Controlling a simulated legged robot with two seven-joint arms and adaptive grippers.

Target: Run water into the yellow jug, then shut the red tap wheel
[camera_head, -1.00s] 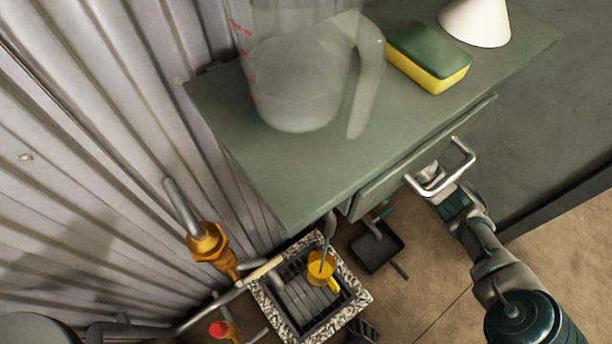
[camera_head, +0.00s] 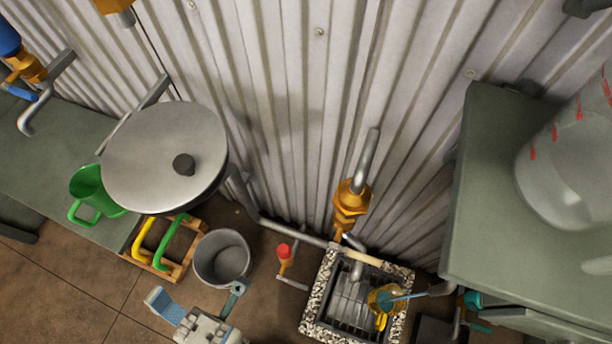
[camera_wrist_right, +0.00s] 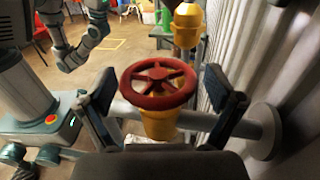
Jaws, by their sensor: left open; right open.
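The yellow jug (camera_head: 385,298) stands over the grate of a speckled-rimmed drain basin (camera_head: 311,318) in the head view. A thin blue streak, apparently water, runs from a bent pipe (camera_head: 440,289) at its right to the jug's mouth. The jug's fill level cannot be made out. The red tap wheel (camera_wrist_right: 158,84) shows in the right wrist view on a yellow valve body. My right gripper (camera_wrist_right: 160,93) is open, its fingers on either side of the wheel; contact is unclear. My left gripper (camera_head: 198,302) is open and empty, low in the head view, near a grey bucket.
The grey bucket (camera_head: 221,258) and a wooden rack (camera_head: 140,250) stand on the floor. A red-topped pipe fitting (camera_head: 284,252) rises left of the basin. A green cabinet (camera_head: 485,180) with a large clear jug (camera_head: 570,175) stands right. Corrugated wall (camera_head: 290,90) closes the back.

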